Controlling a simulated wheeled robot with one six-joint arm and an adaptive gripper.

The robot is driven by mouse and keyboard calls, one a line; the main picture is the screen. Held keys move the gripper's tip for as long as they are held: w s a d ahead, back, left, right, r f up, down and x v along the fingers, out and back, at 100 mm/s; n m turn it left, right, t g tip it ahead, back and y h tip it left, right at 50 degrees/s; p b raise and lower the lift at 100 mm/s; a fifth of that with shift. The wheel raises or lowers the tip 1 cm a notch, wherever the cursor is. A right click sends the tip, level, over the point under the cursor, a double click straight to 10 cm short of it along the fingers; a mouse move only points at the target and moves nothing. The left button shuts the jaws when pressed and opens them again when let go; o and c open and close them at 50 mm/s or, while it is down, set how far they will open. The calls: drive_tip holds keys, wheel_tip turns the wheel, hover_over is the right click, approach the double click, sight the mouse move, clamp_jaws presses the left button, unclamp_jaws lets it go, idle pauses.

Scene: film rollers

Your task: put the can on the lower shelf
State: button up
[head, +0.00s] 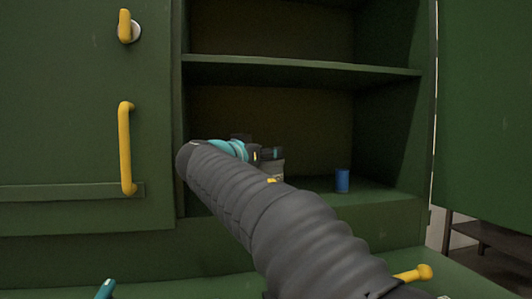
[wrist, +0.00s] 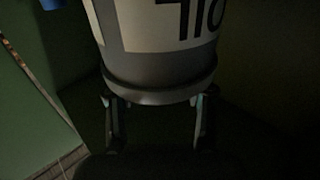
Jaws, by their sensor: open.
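The can, grey with a white label and black lettering, fills the upper middle of the wrist view (wrist: 157,68). In the head view it is mostly hidden behind my arm, with a grey-white part (head: 276,168) showing inside the lower compartment of the green cabinet. My gripper (wrist: 154,101) is open, with one finger on each side of the can's lower rim. In the head view my gripper (head: 258,153) is over the lower shelf (head: 375,192). Whether the fingers touch the can, and whether its base rests on the shelf, I cannot tell.
A small blue cylinder (head: 342,180) stands on the lower shelf to the right of the can. The upper shelf board (head: 300,68) spans above. A closed door with yellow handles (head: 126,148) is at left.

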drive_tip(key=shift+r+p, duration=0.2)
drive_tip(key=shift+p, duration=0.1)
drive_tip(key=b+v, duration=0.2)
drive_tip(key=v, duration=1)
drive_tip(key=shift+b, duration=0.4)
